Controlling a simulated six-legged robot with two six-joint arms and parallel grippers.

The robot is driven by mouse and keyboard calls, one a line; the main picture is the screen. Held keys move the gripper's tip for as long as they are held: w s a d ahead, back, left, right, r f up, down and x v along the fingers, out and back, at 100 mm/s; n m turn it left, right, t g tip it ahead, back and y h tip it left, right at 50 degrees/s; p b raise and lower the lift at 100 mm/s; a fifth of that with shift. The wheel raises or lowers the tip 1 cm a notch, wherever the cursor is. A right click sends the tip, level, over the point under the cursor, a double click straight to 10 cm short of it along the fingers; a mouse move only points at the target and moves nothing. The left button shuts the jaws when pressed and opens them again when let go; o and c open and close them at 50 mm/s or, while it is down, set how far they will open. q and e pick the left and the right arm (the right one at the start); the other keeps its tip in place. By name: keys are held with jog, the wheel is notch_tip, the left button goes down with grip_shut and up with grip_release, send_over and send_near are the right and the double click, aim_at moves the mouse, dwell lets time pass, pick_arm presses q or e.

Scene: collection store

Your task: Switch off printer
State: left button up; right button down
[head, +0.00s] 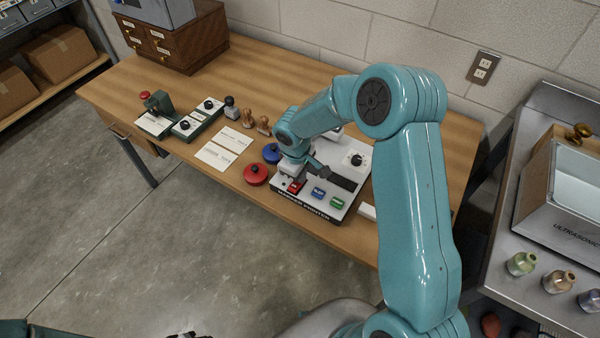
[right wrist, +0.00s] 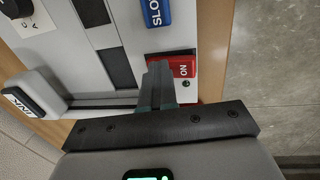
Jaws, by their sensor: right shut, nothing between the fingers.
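The label printer (head: 345,200) is a pale box with a dark front edge on the wooden table. Its red rocker switch (head: 297,187) is at the front left corner; in the right wrist view the switch (right wrist: 184,67) reads ON. My right gripper (head: 294,179) is over this corner and partly covers it. In the right wrist view my right gripper (right wrist: 159,84) is shut and empty, its fingertips at the left end of the red switch; I cannot tell whether they touch. At the bottom edge only a dark bit of what may be my left gripper (head: 184,335) shows.
Blue (head: 318,193) and green (head: 337,202) switches sit right of the red one; a knob (head: 355,160) is behind. Red (head: 256,174) and blue (head: 271,153) round lidded pots, cards (head: 216,156) and stamps stand left. An ultrasonic bath (head: 570,200) stands right.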

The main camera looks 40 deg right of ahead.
jog(key=shift+s+a+f, duration=0.15)
jog(key=shift+a, duration=0.25)
jog(key=shift+s+a+b, duration=0.1)
jog(key=shift+a+b, duration=0.25)
jog(key=shift+d, duration=0.1)
jog(key=r+p, duration=0.2)
jog(key=r, duration=0.1)
jog(key=r+p, duration=0.1)
jog(key=r, duration=0.1)
jog(key=shift+a+r, duration=0.15)
jog(key=shift+a, duration=0.25)
jog(key=shift+s+a+r+b, duration=0.1)
jog(key=shift+s+r+b, duration=0.05)
jog(key=shift+r+b, duration=0.2)
jog(key=shift+s+a+r+b, duration=0.15)
jog(key=shift+r+b, duration=0.1)
jog(key=shift+r, duration=0.2)
notch_tip(320, 180, up, 7)
send_over(295, 186)
jog(key=a, duration=0.2)
jog(key=shift+s+d+r, duration=0.1)
jog(key=shift+s+d, duration=0.05)
jog(key=shift+s, duration=0.3)
